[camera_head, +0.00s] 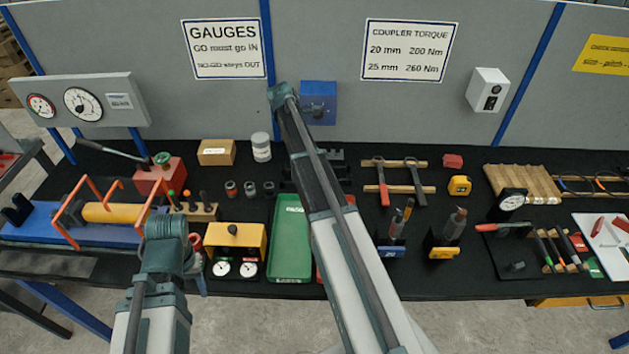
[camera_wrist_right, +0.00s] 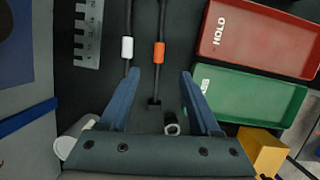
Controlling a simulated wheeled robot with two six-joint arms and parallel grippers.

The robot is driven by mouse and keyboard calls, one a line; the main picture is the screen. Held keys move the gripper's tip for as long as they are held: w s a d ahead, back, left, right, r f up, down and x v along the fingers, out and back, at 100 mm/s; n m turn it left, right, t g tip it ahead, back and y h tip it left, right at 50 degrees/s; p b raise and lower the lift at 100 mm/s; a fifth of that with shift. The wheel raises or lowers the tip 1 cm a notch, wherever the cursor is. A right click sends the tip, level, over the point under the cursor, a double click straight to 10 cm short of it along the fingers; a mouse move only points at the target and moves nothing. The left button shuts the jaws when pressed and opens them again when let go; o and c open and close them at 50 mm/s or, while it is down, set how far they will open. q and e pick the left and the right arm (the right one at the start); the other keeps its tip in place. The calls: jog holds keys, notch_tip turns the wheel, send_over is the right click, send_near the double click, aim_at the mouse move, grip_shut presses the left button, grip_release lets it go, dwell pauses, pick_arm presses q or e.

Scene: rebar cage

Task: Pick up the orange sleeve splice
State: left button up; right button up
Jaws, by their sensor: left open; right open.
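The orange sleeve splice (camera_wrist_right: 159,55) shows in the right wrist view as a short orange tube around a dark bar. A white sleeve (camera_wrist_right: 127,48) sits on a parallel bar to its left. My right gripper (camera_wrist_right: 158,78) is open and empty; its blue fingers stand either side of the orange sleeve's line, with the sleeve just beyond the tips. Whether the fingers are at its height I cannot tell. In the head view my right arm covers this spot, and the orange sleeve is hidden. My left gripper (camera_head: 198,272) is open near the table's front edge, partly hidden by its wrist.
A green tray (camera_head: 291,268) lies beside the spot, and a red HOLD tray (camera_wrist_right: 260,38) lies past it. Dark couplers (camera_head: 250,188) stand to the left. A yellow gauge block (camera_head: 250,236) is near the front edge. A notched grey plate (camera_wrist_right: 88,32) lies beside the white sleeve.

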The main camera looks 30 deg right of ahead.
jog(key=b+x, duration=0.7)
jog(key=x, duration=0.1)
jog(key=shift+f, duration=0.2)
jog(key=shift+f+b, duration=0.1)
jog(key=shift+b, duration=0.25)
jog(key=b+x, duration=0.4)
jog(key=shift+w+a+f+b, duration=0.15)
jog(key=shift+a+f+b, duration=0.1)
jog(key=shift+f+b, duration=0.1)
jog(key=shift+d+f, duration=0.15)
jog(key=shift+f, duration=0.15)
jog(key=shift+r, duration=0.1)
grip_shut()
dwell(0.4)
